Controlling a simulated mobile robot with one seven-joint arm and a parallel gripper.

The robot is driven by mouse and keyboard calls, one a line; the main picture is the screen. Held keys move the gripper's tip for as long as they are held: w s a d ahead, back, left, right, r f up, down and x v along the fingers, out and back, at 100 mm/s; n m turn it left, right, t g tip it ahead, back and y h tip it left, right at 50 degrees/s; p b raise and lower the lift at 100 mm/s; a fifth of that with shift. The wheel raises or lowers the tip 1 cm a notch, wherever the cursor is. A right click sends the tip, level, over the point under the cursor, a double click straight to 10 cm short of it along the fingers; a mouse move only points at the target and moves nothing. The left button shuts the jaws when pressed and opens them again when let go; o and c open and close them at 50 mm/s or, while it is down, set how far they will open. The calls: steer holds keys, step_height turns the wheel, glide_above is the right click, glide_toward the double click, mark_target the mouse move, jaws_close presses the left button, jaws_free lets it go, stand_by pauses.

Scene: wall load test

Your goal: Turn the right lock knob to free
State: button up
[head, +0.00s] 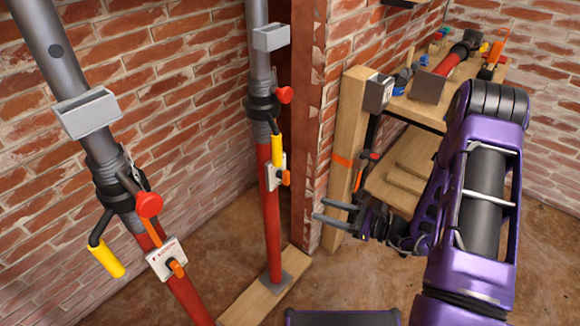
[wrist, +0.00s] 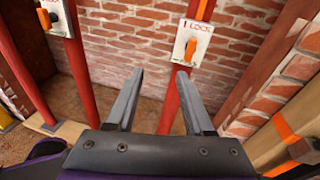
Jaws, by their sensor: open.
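The right lock knob (head: 286,178) is a small orange handle on a white plate (head: 270,172) fixed to the right prop (head: 268,222). In the wrist view the knob (wrist: 190,50) hangs nearly upright, under red lettering that seems to read "LOCK". My gripper (head: 323,210) is open and empty, its fingers pointing left in the head view, low and to the right of the knob. In the wrist view my gripper's (wrist: 160,72) right fingertip appears just below the knob. The fingers look apart from the knob and the prop.
A second prop (head: 185,297) stands left, with its own orange knob (head: 176,268). Yellow handles (head: 277,150) and red knobs (head: 284,95) stick out near the locks. A wooden post (head: 350,130) and a tool-laden bench (head: 415,110) stand right.

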mark_target(289, 174)
steer(key=w+a+m+t, duration=0.1)
steer(key=w+a, duration=0.2)
steer(key=w, duration=0.1)
steer(key=w+a+m+t, duration=0.1)
steer(key=w+a, duration=0.3)
steer(key=w+a+r+m+t, duration=0.1)
steer(key=w+a, duration=0.3)
steer(key=w, duration=0.1)
steer(key=shift+a+t+h, duration=0.1)
steer(key=shift+t+h, duration=0.3)
jaws_close()
